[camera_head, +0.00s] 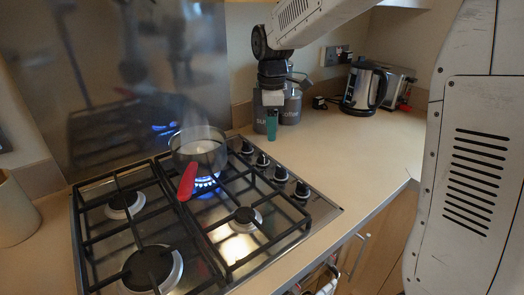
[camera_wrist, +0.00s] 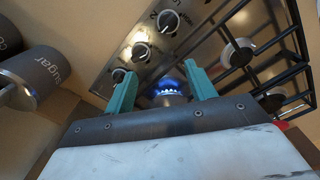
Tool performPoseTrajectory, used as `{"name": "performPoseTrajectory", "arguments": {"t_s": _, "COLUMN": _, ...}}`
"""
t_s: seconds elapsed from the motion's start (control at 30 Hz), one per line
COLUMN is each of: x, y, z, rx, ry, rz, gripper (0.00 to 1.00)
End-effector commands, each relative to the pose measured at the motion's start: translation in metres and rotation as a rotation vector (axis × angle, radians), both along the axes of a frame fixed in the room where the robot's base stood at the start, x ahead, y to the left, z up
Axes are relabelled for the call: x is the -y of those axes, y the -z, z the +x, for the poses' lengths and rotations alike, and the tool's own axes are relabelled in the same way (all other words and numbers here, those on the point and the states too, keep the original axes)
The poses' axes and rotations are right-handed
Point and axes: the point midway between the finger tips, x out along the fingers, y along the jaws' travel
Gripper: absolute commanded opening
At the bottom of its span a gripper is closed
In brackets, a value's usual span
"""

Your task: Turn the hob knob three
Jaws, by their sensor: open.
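The hob (camera_head: 222,240) has several black knobs in a row along its right edge. They include one near the back (camera_head: 247,147), one behind the middle (camera_head: 262,159), one in front of the middle (camera_head: 281,173) and the front one (camera_head: 301,190). I cannot read which is number three. The wrist view shows a large knob (camera_wrist: 168,20), another (camera_wrist: 141,50) and a partly hidden one (camera_wrist: 118,74). My gripper (camera_head: 272,133) is open and empty above the counter behind the knobs. In the wrist view its teal fingers (camera_wrist: 158,70) are apart, with no knob between them.
A pot (camera_head: 200,147) with a red handle (camera_head: 187,182) sits over a lit blue flame (camera_head: 206,181) at the hob's back right. Canisters (camera_head: 291,106) stand beside my gripper; one reads sugar (camera_wrist: 32,75). A kettle (camera_head: 366,88) stands farther right. The counter (camera_head: 350,150) right of the knobs is clear.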

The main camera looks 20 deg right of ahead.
Motion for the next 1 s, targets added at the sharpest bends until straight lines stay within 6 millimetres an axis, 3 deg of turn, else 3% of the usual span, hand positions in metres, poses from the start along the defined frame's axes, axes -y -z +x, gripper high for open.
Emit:
{"name": "performPoseTrajectory", "arguments": {"t_s": 0.1, "x": -0.004, "y": 0.023, "z": 0.034, "rx": -0.013, "ry": -0.131, "rz": -0.002, "gripper": 0.55}}
{"name": "performPoseTrajectory", "arguments": {"t_s": 0.27, "x": -0.006, "y": 0.038, "z": 0.054, "rx": -0.018, "ry": -0.222, "rz": -0.002, "gripper": 0.55}}
{"name": "performPoseTrajectory", "arguments": {"t_s": 0.73, "x": -0.006, "y": 0.103, "z": 0.056, "rx": -0.02, "ry": -0.235, "rz": -0.003, "gripper": 0.55}}
{"name": "performPoseTrajectory", "arguments": {"t_s": 1.0, "x": -0.006, "y": 0.117, "z": 0.056, "rx": -0.018, "ry": -0.235, "rz": -0.002, "gripper": 0.55}}
